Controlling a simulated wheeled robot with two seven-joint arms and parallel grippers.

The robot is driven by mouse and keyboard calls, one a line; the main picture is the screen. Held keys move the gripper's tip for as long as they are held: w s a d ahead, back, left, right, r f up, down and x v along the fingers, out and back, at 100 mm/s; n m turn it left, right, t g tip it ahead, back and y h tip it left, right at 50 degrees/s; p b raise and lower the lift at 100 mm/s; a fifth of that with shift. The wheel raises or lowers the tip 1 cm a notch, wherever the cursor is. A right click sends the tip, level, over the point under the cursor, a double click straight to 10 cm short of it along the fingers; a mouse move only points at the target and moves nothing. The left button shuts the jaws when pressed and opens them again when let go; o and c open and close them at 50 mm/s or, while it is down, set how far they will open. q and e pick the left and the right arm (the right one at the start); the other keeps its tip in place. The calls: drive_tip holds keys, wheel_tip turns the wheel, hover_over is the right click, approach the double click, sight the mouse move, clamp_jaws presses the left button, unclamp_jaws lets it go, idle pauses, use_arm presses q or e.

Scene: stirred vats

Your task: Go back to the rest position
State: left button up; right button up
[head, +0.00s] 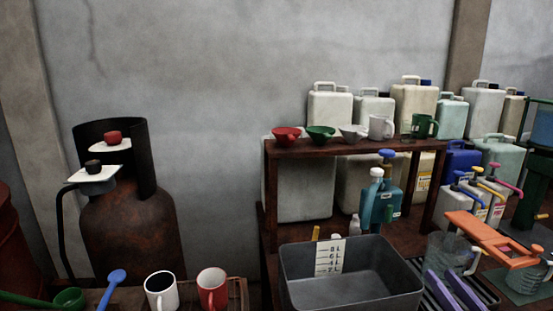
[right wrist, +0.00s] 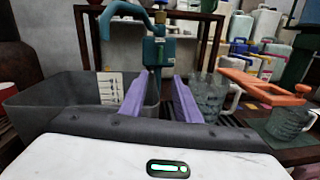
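My right gripper (head: 442,274) shows at the lower right of the head view as two purple fingers. They are just right of the grey basin and in front of a clear jug. In the right wrist view the fingers of the right gripper (right wrist: 159,82) stand apart with nothing held between them. The gap points toward the basin's right end and the rack behind. My left gripper is not in view.
A grey basin (head: 350,294) with a level scale stands left of the fingers. A clear jug (head: 441,252) and an orange bracket (head: 490,238) are close on the right. A brown shelf (head: 350,147) holds funnels and mugs. A white mug (head: 160,292) stands at lower left.

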drive_tip(key=s+a+f+m+g+h, duration=0.35)
drive_tip(key=s+f+m, duration=0.35)
drive_tip(key=m, duration=0.5)
drive_tip(key=s+a+f+m+g+h, duration=0.2)
drive_tip(key=s+f+m+g, duration=0.4)
drive_tip(key=m, duration=0.6)
drive_tip(key=s+a+f+m+g+y, duration=0.2)
drive_tip(key=s+a+m+g+y, duration=0.15)
drive_tip(key=s+a, duration=0.35)
drive_tip(key=s+a+f+m+g+y, duration=0.2)
drive_tip(key=s+a+m, duration=0.3)
drive_tip(key=s, duration=0.3)
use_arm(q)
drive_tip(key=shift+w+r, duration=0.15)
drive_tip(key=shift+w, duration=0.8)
use_arm(e)
drive_tip(key=w+a+f+t+y, duration=0.1)
drive_tip(key=w+a+f+t, duration=0.1)
drive_tip(key=f, duration=0.4)
drive_tip(key=w+a+f+t+y, duration=0.1)
drive_tip(key=a+f+t, duration=0.2)
drive_tip(key=f, duration=0.3)
drive_tip(key=shift+w+a+f, duration=0.2)
drive_tip(key=shift+w+f, duration=0.15)
